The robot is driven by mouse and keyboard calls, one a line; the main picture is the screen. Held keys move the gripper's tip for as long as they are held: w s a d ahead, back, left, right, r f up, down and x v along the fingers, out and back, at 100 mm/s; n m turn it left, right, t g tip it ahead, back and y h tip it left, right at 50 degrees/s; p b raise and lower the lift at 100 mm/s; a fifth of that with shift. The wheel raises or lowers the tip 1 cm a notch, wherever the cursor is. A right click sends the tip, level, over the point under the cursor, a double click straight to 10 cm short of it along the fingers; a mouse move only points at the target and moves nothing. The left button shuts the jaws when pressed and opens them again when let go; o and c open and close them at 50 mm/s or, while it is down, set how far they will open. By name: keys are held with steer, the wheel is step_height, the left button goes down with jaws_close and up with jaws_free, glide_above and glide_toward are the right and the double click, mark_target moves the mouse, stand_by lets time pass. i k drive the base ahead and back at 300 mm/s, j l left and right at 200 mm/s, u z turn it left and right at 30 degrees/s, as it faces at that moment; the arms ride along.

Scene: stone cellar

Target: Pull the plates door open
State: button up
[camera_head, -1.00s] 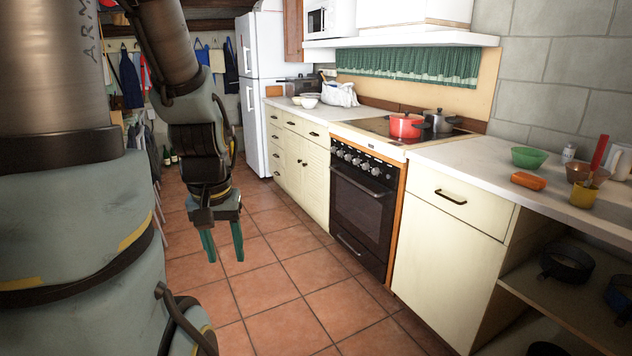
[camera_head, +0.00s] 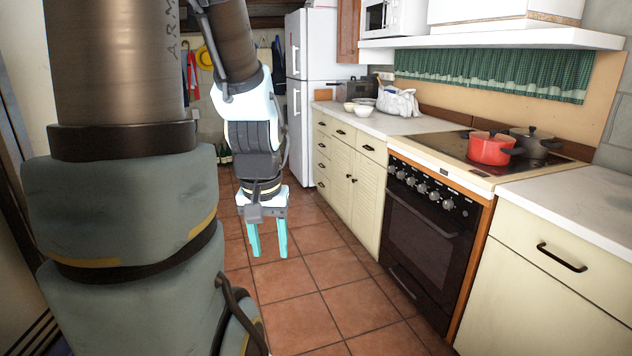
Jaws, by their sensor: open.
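No door in view is marked as the plates door, so I cannot tell which it is. A wooden wall cabinet (camera_head: 349,32) shows partly at the top. My gripper (camera_head: 268,250) hangs down with its two teal fingers apart and empty. It is over the tiled floor, left of the cream cabinet and touching nothing.
The black oven (camera_head: 432,232) and a cream drawer unit (camera_head: 548,290) line the right side. A red pot (camera_head: 490,149) and a grey pot (camera_head: 535,143) stand on the hob. A white fridge (camera_head: 312,95) stands at the back. The tiled floor (camera_head: 325,275) ahead is clear.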

mark_target(369, 180)
steer(key=i, duration=2.05)
steer(key=i+u, duration=0.25)
steer(key=i, duration=0.25)
steer(key=i+l+u, duration=0.2)
steer(key=i, duration=0.3)
steer(key=i+l+u, duration=0.25)
steer(key=i, duration=0.2)
